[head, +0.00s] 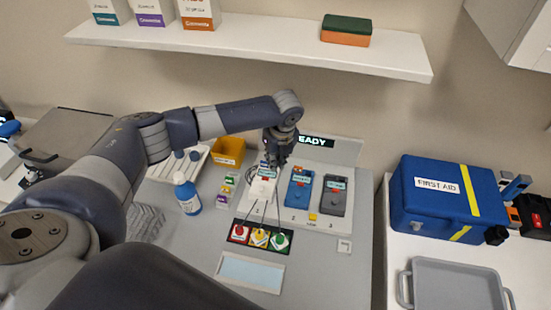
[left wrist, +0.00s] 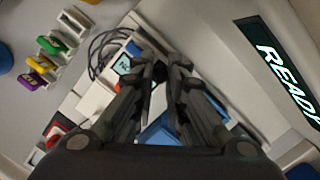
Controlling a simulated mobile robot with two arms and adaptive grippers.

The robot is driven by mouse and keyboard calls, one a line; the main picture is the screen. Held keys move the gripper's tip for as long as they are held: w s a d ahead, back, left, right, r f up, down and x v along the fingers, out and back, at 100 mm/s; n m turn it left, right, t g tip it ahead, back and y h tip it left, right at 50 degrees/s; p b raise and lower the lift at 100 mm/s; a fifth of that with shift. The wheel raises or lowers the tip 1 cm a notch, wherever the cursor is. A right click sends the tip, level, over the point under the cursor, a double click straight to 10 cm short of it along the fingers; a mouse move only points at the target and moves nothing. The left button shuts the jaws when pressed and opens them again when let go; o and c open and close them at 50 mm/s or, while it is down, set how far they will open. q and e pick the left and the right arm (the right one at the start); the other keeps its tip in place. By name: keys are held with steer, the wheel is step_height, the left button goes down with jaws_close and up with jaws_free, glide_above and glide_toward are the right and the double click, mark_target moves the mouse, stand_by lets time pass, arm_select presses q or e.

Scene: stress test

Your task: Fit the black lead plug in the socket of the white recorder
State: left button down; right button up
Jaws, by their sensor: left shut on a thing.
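The white recorder (head: 262,188) stands at the left end of a row of recorders on a pale base; its white body (left wrist: 97,97) also shows in the left wrist view. My left gripper (head: 277,163) points down just above and behind its right upper end. In the left wrist view the left gripper (left wrist: 160,70) has its fingers closed on a small dark piece, which seems to be the black lead plug (left wrist: 158,73), mostly hidden between the fingers. The socket is hidden, and I cannot tell whether the plug touches it. My right gripper is not in view.
A blue recorder (head: 299,189) and a dark grey recorder (head: 335,196) stand close to the right. Dark cable loops (left wrist: 101,54) lie beside the white recorder. A READY display (head: 315,141) is behind. Red, yellow and green round pieces sit on a board (head: 240,247) in front.

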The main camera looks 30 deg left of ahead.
arm_select(q)
steer(key=shift+r+p, duration=0.25)
steer(key=shift+p, duration=0.5)
stand_by(1.1)
steer(key=shift+f, duration=0.3)
stand_by(1.4)
steer(key=shift+r+p, duration=0.3)
steer(key=shift+p, duration=0.4)
steer(key=shift+p, duration=0.3)
stand_by(0.6)
stand_by(0.4)
steer(key=c, duration=1.9)
jaws_free()
steer(key=shift+r, duration=0.15)
